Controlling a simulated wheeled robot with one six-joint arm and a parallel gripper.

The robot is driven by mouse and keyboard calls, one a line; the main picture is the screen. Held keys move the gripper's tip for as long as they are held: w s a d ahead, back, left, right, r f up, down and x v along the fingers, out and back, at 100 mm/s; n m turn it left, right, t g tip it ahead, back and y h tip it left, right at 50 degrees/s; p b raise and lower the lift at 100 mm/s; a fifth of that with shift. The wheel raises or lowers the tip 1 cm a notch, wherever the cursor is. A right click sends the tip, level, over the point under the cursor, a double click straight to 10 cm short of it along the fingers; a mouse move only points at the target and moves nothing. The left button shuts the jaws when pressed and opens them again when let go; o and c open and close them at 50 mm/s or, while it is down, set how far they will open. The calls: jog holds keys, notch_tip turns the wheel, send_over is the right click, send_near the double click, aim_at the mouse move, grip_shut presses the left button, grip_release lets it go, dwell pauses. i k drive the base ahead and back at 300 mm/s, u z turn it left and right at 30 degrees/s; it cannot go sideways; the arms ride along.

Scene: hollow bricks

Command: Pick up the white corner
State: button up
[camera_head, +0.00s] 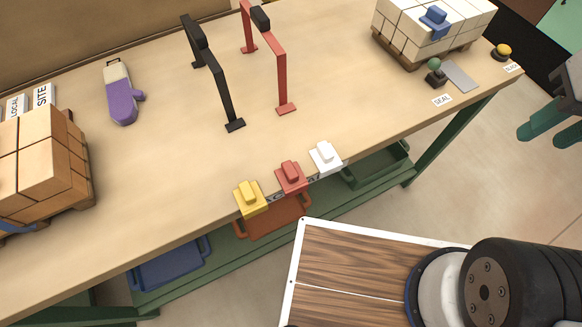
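The white corner (325,157) is a small white block with a raised knob, at the front edge of the workbench. It is the rightmost of a row of three such pieces. My gripper (536,138) is at the right edge of the view, partly cut off, with two teal fingers spread apart and nothing seen between them. It is well to the right of the white corner, beyond the bench edge and apart from it.
A red corner (291,177) and a yellow corner (250,198) sit left of the white one. Black (215,75) and red (272,60) frames stand behind. Brick-laden pallets occupy both bench ends. A purple tool (122,100) lies at left.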

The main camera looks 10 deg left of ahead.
aim_at(327, 161)
jog(key=u, duration=0.55)
jog(key=k, duration=0.4)
jog(key=u, duration=0.3)
jog(key=i, duration=0.45)
jog(key=z, duration=1.75)
jog(key=k, duration=1.25)
jog(key=u, duration=1.5)
